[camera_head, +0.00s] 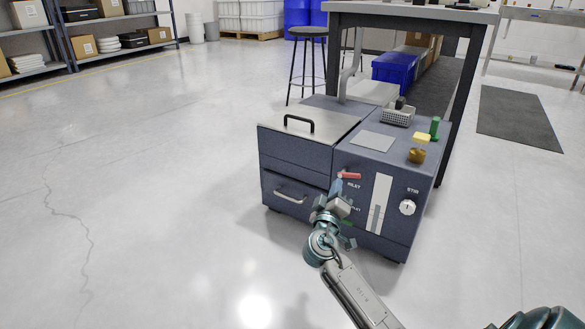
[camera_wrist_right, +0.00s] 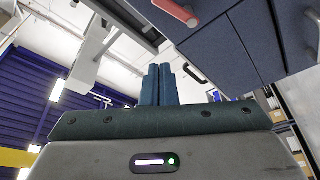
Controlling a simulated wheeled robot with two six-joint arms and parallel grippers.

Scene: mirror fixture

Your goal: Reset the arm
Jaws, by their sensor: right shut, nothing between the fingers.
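My right arm reaches in from the bottom of the head view. Its gripper (camera_head: 338,186) is shut and empty, with its blue fingers pointing up just beneath a red lever (camera_head: 349,175) labelled INLET. Whether the fingertips touch the lever cannot be told. In the right wrist view the two fingers (camera_wrist_right: 160,68) are together, and the red lever (camera_wrist_right: 176,12) shows above them, apart in the picture. The lever sits on the front of a dark blue machine (camera_head: 345,215). A second label below the lever is partly hidden by my gripper. My left gripper is not in view.
The machine has a vertical slider panel (camera_head: 379,204), a white STIR knob (camera_head: 407,207), a handled lid (camera_head: 304,126) and a shut drawer (camera_head: 296,195). On top are a wire basket (camera_head: 398,117), a yellow block (camera_head: 423,138) and a brass piece (camera_head: 417,155). Floor at left is clear.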

